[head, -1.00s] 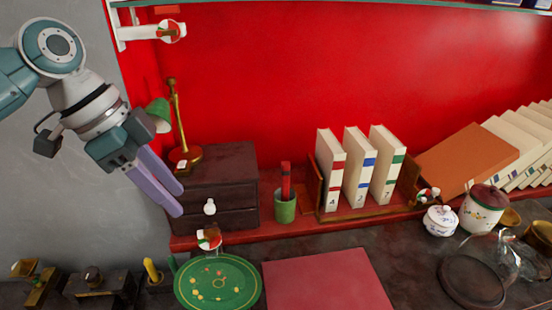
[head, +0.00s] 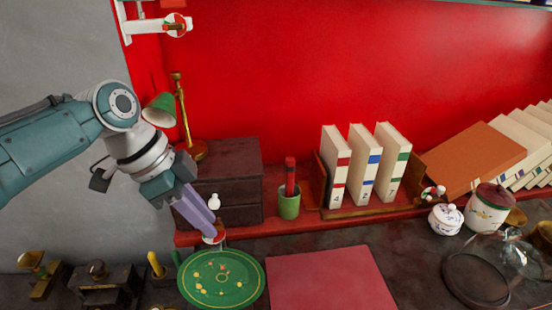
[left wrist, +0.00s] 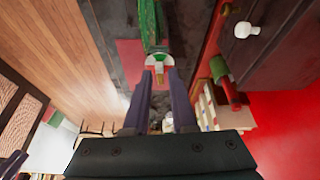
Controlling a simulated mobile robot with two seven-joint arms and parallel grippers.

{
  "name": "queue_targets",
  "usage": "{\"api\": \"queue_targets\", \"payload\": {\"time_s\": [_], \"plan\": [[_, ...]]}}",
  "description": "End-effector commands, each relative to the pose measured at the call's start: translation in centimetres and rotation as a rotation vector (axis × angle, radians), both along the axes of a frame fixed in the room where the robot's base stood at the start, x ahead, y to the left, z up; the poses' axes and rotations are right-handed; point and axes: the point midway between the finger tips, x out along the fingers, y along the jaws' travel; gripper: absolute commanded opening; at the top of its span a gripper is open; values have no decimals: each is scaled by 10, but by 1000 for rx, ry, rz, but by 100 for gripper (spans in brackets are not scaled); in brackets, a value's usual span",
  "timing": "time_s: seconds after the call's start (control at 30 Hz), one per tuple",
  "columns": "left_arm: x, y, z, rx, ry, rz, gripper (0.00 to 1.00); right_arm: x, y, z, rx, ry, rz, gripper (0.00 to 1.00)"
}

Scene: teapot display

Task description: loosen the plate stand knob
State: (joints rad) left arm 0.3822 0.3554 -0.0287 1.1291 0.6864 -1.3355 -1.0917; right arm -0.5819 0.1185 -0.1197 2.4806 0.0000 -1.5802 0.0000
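The plate stand knob (head: 213,239), a small round knob in red, white and green, is at the back edge of the green plate (head: 222,279). My left gripper (head: 212,232) reaches down from the upper left with its purple fingertips at the knob, partly hiding it. In the left wrist view the knob (left wrist: 158,61) lies at the fingertips (left wrist: 159,74), with the edge-on green plate (left wrist: 150,25) beyond it. The two fingers are apart with a gap between them; I cannot tell whether they touch the knob.
A dark drawer chest (head: 232,165) with a white knob (head: 214,200) stands close behind my left gripper. A green cup (head: 289,205) is to the right. A green lamp (head: 160,110) stands behind the arm. A pink mat (head: 328,280) lies bare beside the plate.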

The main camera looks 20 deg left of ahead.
Motion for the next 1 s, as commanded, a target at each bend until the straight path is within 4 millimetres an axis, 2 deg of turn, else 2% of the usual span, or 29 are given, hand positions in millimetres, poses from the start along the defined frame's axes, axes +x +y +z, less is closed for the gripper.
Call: {"api": "queue_targets", "payload": {"time_s": [0.03, 0.2, 0.73, 1.0], "plan": [[0, 0, 0, 0, 0, 0, 18, 0, 0, 0, 1, 0, -1, 50], [0, 0, 0, 1, 1, 0, 0, 0, 0, 0, 1, -1, -1, 50], [-1, 0, 0, 0, 1, 4, 0, 1, 0, 1, 1, -2, 0, 50], [-2, -1, 3, 0, 3, 82, 0, 1, 0, 13, 0, -2, 0, 50]]}}
